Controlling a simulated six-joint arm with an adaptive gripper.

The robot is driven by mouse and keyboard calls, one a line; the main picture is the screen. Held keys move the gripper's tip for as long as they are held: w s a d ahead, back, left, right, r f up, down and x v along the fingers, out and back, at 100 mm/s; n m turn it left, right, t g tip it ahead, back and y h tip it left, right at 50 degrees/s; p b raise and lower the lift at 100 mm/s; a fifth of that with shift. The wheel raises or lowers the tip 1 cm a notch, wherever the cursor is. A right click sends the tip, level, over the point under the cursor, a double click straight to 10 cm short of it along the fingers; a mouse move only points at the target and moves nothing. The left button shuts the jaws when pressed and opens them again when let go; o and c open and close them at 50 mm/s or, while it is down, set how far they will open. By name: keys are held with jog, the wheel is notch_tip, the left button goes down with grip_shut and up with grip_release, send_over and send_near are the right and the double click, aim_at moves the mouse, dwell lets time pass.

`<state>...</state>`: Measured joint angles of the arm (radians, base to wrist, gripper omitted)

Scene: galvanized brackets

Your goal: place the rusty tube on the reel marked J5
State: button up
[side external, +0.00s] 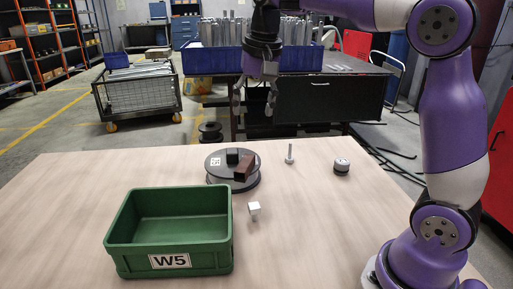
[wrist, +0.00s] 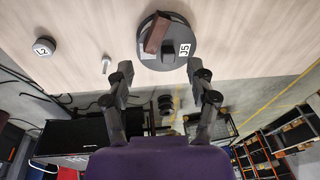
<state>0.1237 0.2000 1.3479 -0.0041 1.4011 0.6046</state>
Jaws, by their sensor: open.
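The rusty tube (side external: 244,167) is a short brown square tube. It lies on top of the grey round reel (side external: 216,178), towards the reel's right side in the side view. In the wrist view the tube (wrist: 156,34) lies slanted across the reel (wrist: 189,25), whose white label reads J5. A small black block (side external: 233,156) also sits on the reel, beside the tube. My gripper (side external: 254,100) is open and empty, raised above and behind the reel in the side view. In the wrist view its fingertips (wrist: 160,70) are spread wide, apart from the tube.
A green bin (side external: 170,262) marked W5 stands front left on the table. An upright bolt (side external: 290,153) and a round grey piece (side external: 341,166), marked L2 in the wrist view, stand right of the reel. The front right table is clear.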

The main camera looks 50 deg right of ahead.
jog(key=s+a+f+n+t, duration=0.1)
jog(key=s+a+f+n, duration=0.1)
jog(key=s, duration=0.5)
jog(key=s+a+f+n+t, duration=0.2)
jog(key=s+f+n, duration=0.2)
jog(key=s+n, duration=0.2)
jog(key=shift+s+a+f, duration=0.2)
jog(key=shift+s+f, duration=0.15)
jog(key=shift+s, duration=0.7)
